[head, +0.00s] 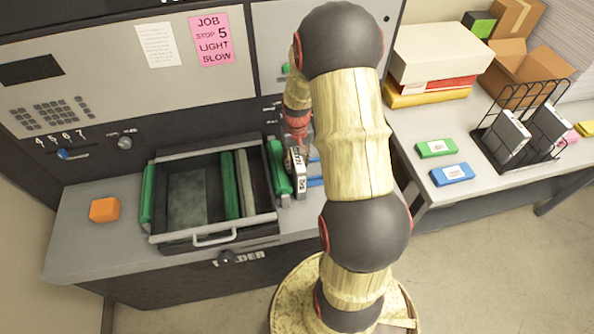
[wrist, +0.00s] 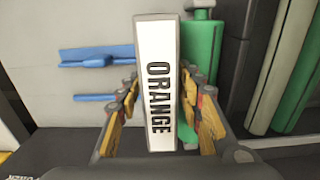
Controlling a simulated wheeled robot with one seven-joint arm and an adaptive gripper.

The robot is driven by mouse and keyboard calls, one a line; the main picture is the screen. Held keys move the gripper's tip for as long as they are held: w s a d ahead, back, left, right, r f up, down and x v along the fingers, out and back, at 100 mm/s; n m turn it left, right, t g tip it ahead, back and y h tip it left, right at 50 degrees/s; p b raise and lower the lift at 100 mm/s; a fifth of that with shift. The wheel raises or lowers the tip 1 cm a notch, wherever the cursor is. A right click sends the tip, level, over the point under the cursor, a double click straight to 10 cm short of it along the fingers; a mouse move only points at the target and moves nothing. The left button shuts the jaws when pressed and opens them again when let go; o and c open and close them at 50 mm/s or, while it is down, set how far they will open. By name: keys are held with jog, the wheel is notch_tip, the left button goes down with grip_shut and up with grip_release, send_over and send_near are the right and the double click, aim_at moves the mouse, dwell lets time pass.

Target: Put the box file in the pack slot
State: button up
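The box file (wrist: 155,85) is narrow, with a white spine lettered ORANGE in black. In the wrist view it stands upright between the two fingers of my gripper (wrist: 160,88). The fingertips press close against both its sides, and my gripper looks shut on it. In the head view the box file (head: 298,172) is at the right end of the laminator bench, close beside a green roller. My arm hides part of it and most of my gripper. A wire rack (head: 520,122) on the right table holds two dark files with light spines; I cannot tell which part is the pack slot.
The laminator tray (head: 215,240) with green rollers lies left of my gripper. An orange block (head: 104,209) sits at the bench's left. Green (head: 436,148) and blue (head: 452,174) packs lie on the right table. A white box (head: 440,52) and cardboard boxes (head: 525,72) stand behind.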

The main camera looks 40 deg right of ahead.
grip_shut()
dwell(0.6)
